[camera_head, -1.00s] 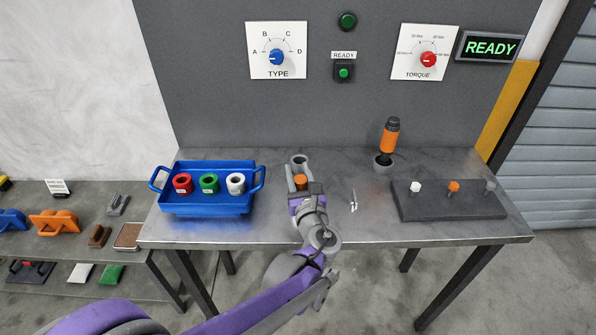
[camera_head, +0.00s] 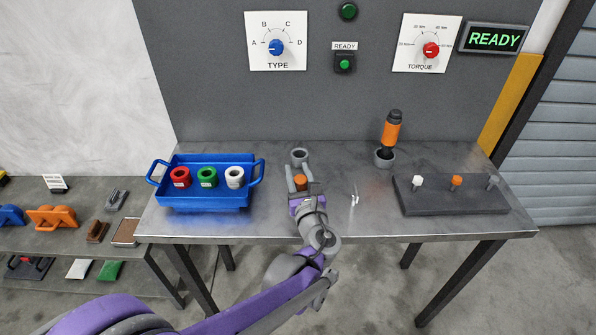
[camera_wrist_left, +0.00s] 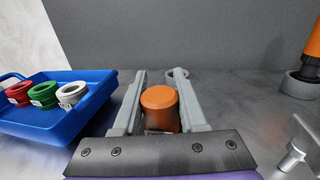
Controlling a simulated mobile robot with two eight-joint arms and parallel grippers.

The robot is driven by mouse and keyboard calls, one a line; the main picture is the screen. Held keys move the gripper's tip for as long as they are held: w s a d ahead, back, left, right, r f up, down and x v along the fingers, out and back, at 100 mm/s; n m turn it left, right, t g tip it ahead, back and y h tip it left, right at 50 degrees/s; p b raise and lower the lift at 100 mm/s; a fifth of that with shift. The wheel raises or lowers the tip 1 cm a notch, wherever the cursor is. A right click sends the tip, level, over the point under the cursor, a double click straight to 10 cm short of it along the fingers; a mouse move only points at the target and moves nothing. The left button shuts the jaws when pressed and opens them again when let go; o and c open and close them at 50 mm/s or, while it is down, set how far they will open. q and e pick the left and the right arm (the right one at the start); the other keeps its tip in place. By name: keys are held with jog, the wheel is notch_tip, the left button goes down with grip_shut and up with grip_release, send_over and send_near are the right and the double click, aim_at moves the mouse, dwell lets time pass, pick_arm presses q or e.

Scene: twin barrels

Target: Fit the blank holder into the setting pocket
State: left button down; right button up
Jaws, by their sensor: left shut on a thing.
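My left gripper (camera_head: 300,178) is shut on an orange cylinder (camera_head: 301,183) with a plain closed top, which I take for the blank holder. In the left wrist view the orange cylinder (camera_wrist_left: 159,105) stands upright between the two grey fingers. A pale label shows low on its near side. A grey ring-shaped socket (camera_head: 299,156), which seems to be the setting pocket, stands on the table just behind the fingertips. It also shows partly behind the right finger in the left wrist view (camera_wrist_left: 178,73). The cylinder is in front of the socket, apart from it. My right gripper is out of view.
A blue tray (camera_head: 205,207) with red, green and white ring holders stands at left. An orange-handled tool (camera_head: 391,130) stands in a grey cup at back right. A dark rack (camera_head: 455,204) with small pegs lies at right. A small silver fixture (camera_head: 354,200) stands between.

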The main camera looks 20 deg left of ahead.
aim_at(301, 187)
pick_arm(q)
jog(key=shift+c, duration=1.9)
grip_release()
jog(key=v, duration=1.1)
jog(key=shift+a+p, duration=0.15)
jog(key=shift+p, duration=0.15)
jog(key=s+a+n+g+p, duration=0.1)
jog(key=a+n, duration=0.1)
jog(key=s+a+n+g+p, duration=0.1)
jog(key=a+n, duration=0.1)
jog(key=s+a+n+g, duration=0.1)
jog(key=a+n, duration=0.1)
jog(key=shift+s+a+f+n+g+p, duration=0.1)
jog(key=shift+a+f+n+g+p, duration=0.05)
jog(key=shift+f+n+g+p, duration=0.2)
jog(key=s+a+f+n+g+h+p, duration=0.1)
jog(key=s+a+n+g+h+p, duration=0.15)
jog(key=s+n, duration=0.4)
jog(key=s+a+f+n+g+h+p, duration=0.1)
jog(key=s+a+n+g+p, duration=0.15)
jog(key=s+n, duration=0.4)
jog(key=s+d+r+n+g+h+p, duration=0.1)
jog(key=s+d+n+g+h+p, duration=0.1)
jog(key=n, duration=0.9)
jog(key=s+d+h+p, duration=0.1)
jog(key=s+d+h, duration=0.1)
jog(key=d, duration=0.1)
jog(key=shift+r+h+p, duration=0.2)
jog(key=shift+h+p, duration=0.15)
